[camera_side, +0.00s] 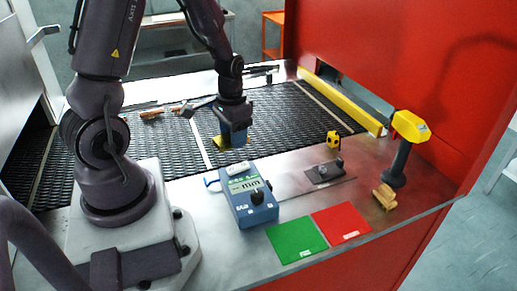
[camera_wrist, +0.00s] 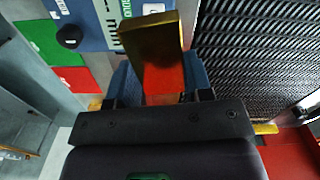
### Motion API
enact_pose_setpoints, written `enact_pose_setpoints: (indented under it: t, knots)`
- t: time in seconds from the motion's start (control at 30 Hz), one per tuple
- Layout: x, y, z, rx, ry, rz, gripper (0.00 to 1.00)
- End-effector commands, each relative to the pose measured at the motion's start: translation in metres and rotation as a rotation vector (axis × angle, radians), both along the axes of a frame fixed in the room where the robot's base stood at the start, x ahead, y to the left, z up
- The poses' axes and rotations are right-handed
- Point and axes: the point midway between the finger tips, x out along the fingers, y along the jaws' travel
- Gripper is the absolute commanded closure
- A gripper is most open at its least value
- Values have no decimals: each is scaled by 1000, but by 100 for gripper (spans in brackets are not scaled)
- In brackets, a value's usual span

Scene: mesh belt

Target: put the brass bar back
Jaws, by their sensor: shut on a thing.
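The brass bar (camera_wrist: 152,42) is between the blue fingers of my gripper (camera_wrist: 160,78) in the wrist view, and it sticks out past them. In the side view my gripper (camera_side: 236,138) points down, shut on the bar (camera_side: 220,143), whose end shows as a small yellow patch left of the fingers. The bar is over the near part of the dark mesh belt (camera_side: 275,112), behind the blue meter (camera_side: 248,195). I cannot tell whether it touches the belt.
A green mat (camera_side: 296,241) and a red mat (camera_side: 341,224) lie at the front. A yellow-headed handheld device (camera_side: 405,140), brass-coloured pieces (camera_side: 384,197), a dark plate with a knob (camera_side: 326,172) and a small yellow object (camera_side: 333,140) stand right. Items lie on the belt's left (camera_side: 152,114).

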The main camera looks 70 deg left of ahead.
Motion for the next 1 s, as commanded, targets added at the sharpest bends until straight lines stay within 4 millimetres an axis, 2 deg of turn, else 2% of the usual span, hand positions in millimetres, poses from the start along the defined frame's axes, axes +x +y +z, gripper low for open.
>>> enact_pose_setpoints:
  t: [0.03,0.1,0.23,0.37,0.73,0.9,1.0]
  knots:
    - [-2,15,0,1,-3,0,99]
    - [-4,30,0,2,-5,-36,99]
    - [2,35,3,6,-9,-150,99]
    - [10,40,-2,3,-5,-192,99]
    - [78,89,-40,5,-7,-193,99]
    - [97,103,-72,3,-4,-193,99]
    - [106,108,-84,3,-6,-193,99]
